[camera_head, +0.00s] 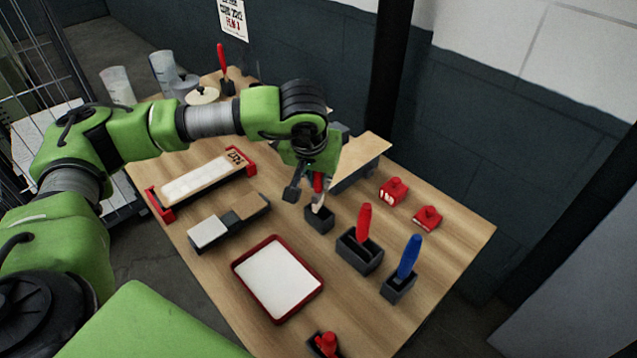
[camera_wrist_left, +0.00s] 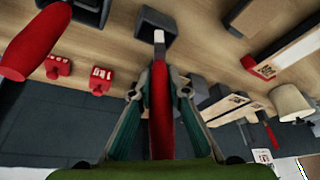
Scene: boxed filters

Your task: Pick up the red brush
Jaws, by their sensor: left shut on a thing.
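The red brush (camera_head: 318,182) has a red handle and a pale tip. My left gripper (camera_head: 311,188) is shut on its handle, and the brush points down, nearly upright. Its tip is at the mouth of a small black holder (camera_head: 320,222); I cannot tell how far inside it is. In the left wrist view the red handle (camera_wrist_left: 160,105) runs between the two fingers (camera_wrist_left: 159,92), with the pale tip over the dark holder (camera_wrist_left: 148,20). My right gripper is in neither view.
Right of the holder stand a red-handled tool (camera_head: 364,221) and a blue-handled tool (camera_head: 409,257) in black holders. Two small red blocks (camera_head: 393,189) lie behind. A red-rimmed tray (camera_head: 268,304) is in front. Bare wood (camera_head: 450,245) shows at the table's right.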

